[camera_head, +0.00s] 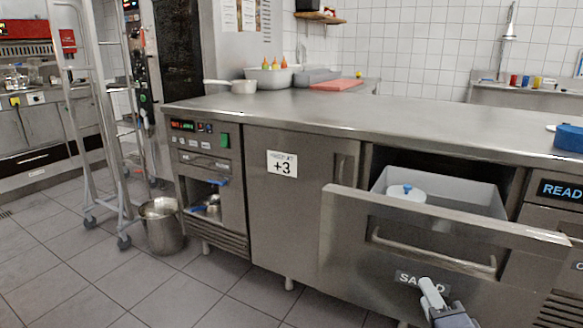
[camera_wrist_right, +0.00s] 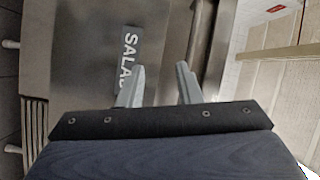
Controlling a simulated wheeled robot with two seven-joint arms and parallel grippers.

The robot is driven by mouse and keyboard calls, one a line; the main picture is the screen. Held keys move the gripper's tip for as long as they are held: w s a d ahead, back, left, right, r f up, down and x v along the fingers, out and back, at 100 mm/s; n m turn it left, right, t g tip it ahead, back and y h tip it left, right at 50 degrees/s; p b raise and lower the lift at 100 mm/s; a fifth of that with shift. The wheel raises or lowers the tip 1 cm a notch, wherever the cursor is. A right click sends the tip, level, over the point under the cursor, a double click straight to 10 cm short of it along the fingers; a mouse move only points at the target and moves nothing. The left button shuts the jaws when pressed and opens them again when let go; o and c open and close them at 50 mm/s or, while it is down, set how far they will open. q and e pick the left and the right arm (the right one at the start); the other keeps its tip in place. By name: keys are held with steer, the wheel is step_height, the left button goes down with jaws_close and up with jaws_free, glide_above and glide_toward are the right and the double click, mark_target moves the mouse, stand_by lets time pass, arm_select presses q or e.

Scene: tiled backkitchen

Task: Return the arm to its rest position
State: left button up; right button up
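My right gripper (camera_head: 432,294) is in front of the open drawer front (camera_head: 345,245), below the drawer's bar handle (camera_head: 432,256), and partly covers the SALAD label (camera_head: 408,278). In the right wrist view its two fingers (camera_wrist_right: 160,84) stand apart with nothing between them, and the label (camera_wrist_right: 131,55) shows beyond them. The gripper looks clear of the handle. My left gripper is in neither view.
The drawer is pulled out and holds a white round container with a blue knob (camera_head: 406,193). The steel counter top (camera_head: 330,108) runs above it. A metal pot (camera_head: 161,225) and a wheeled rack (camera_head: 105,120) stand on the left. The tiled floor (camera_head: 110,290) is open at front left.

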steer(key=s+a+f+n+g+y, duration=0.3)
steer(key=s+f+n+g, duration=0.25)
steer(key=s+n, duration=0.2)
steer(key=s+a+f+n+g+y, duration=0.2)
steer(key=s+f+n+g, duration=0.2)
steer(key=s+n+g, duration=0.35)
step_height(320, 180, up, 34)
steer(key=p, duration=3.5)
steer(key=shift+s+m+t, duration=0.3)
steer(key=shift+m+t, duration=0.1)
steer(key=shift+a+r, duration=0.1)
